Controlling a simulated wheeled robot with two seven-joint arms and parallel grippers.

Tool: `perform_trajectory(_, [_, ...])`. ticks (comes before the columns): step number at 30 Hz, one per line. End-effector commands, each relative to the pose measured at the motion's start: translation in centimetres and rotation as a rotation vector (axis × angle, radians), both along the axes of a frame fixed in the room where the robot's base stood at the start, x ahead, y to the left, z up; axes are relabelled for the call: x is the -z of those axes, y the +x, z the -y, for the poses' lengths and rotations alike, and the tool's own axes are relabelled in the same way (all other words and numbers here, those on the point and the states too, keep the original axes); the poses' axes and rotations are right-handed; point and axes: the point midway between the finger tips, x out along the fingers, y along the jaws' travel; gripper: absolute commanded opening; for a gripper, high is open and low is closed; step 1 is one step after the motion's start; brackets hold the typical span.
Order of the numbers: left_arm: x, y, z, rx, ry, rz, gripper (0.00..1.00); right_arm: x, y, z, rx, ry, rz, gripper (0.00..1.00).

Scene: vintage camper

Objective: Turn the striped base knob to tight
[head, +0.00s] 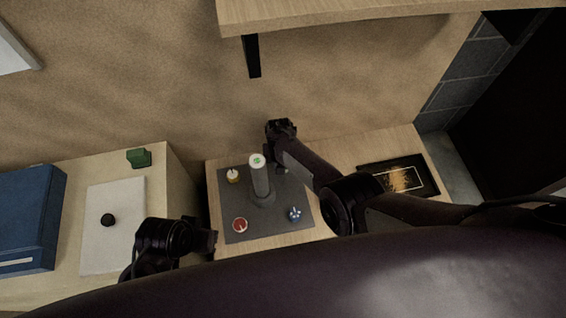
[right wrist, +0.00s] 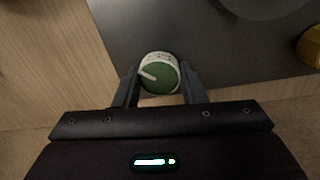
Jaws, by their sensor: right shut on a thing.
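In the right wrist view a round green knob (right wrist: 159,78) with a white pointer and a white, marked collar stands on a dark grey plate. Its pointer is aimed toward the upper left. My right gripper (right wrist: 160,87) is shut on this knob, one finger on each side. In the head view my right gripper (head: 281,132) is at the plate's far right corner and hides the knob. I cannot make out clear stripes. My left gripper (head: 208,240) is left of the plate.
A grey post (head: 261,182) with a white top stands mid-plate, close to my right arm. A black tray (head: 426,174) lies to the right. A shelf (head: 330,14) hangs above.

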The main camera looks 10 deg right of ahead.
Motion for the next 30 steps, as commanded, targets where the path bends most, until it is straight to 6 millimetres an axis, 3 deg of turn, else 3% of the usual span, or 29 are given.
perform_trajectory(2, [0.0,-0.02,0.02,0.0,0.0,0.0,0.36,0.06,-0.06,0.06,0.0,-0.001,-0.001,0.14])
perform_trajectory(3, [0.0,-0.02,0.02,0.0,0.0,0.0,0.36,0.06,-0.06,0.06,0.0,-0.001,-0.001,0.41])
perform_trajectory(7, [0.0,-0.02,0.01,0.0,0.0,0.0,0.36,0.05,-0.05,0.05,0.0,-0.001,-0.001,0.58])
perform_trajectory(23, [0.03,-0.2,-0.07,0.002,0.003,-0.003,0.36,-0.01,-0.01,0.03,-0.027,0.0,0.0,0.59])
perform_trajectory(30, [-0.36,-0.1,-0.04,0.001,0.002,-0.002,0.36,-0.01,-0.13,0.18,-0.358,-0.003,-0.001,0.59])
